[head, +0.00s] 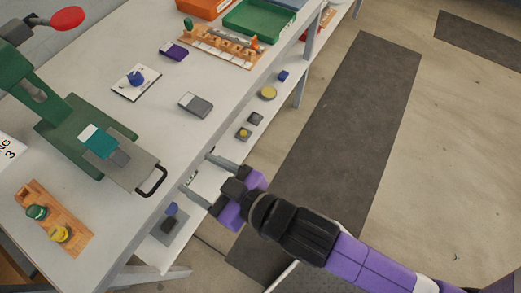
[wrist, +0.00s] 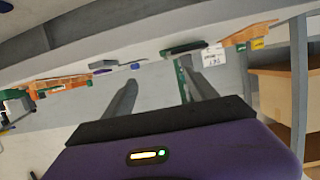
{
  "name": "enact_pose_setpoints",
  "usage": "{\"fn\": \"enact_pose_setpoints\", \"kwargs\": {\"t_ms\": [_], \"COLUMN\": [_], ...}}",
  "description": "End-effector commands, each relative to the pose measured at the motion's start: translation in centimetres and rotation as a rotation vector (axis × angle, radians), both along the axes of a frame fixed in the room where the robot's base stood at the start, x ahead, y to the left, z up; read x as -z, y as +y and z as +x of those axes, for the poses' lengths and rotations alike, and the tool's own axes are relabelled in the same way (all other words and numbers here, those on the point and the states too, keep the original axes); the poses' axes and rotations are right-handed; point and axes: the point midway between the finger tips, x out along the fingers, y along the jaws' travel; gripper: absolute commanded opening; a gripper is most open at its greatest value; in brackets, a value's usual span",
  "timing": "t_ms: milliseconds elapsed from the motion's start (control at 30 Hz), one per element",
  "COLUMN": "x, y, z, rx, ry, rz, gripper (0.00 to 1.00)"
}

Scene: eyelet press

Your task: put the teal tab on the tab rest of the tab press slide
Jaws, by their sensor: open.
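The teal tab (head: 98,142), with a white end, lies on the slide of the green tab press (head: 52,118) in the head view. Its near end meets a grey block (head: 119,158) on the slide; I cannot tell exactly how it is seated. The slide's metal plate (head: 138,172) sticks out toward the table edge and ends in a black handle (head: 152,182). My gripper (head: 195,170) is open and empty, off the table edge to the right of the handle and apart from it. In the wrist view its two fingers (wrist: 158,72) stand wide apart with nothing between them.
A wooden tray (head: 72,238) with green and yellow pieces lies at the near left. A grey box (head: 195,104), a blue piece on a white card (head: 147,90) and a purple box (head: 174,50) stand farther back. A lower shelf (head: 228,150) holds small items. Floor at right is clear.

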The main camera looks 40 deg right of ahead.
Motion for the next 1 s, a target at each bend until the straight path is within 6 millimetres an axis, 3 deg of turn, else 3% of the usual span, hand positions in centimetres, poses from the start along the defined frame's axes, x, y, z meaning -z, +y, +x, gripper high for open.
{"fn": "enact_pose_setpoints", "kwargs": {"t_ms": [33,200,533,700,1000], "x": [1.0,1.9,-0.2,-1.5,-2.0], "y": [-1.5,-5.5,-11.4,-12.7,-13.0], "z": [-1.9,-7.4,-17.7,-20.2,-20.8], "rx": [0.016,0.065,0.193,0.233,0.243], "ry": [0.011,0.006,-0.018,-0.029,-0.036], "rz": [-0.001,0.006,0.003,-0.004,-0.007], "gripper": [0.67,0.67,0.67,0.67,0.67]}}
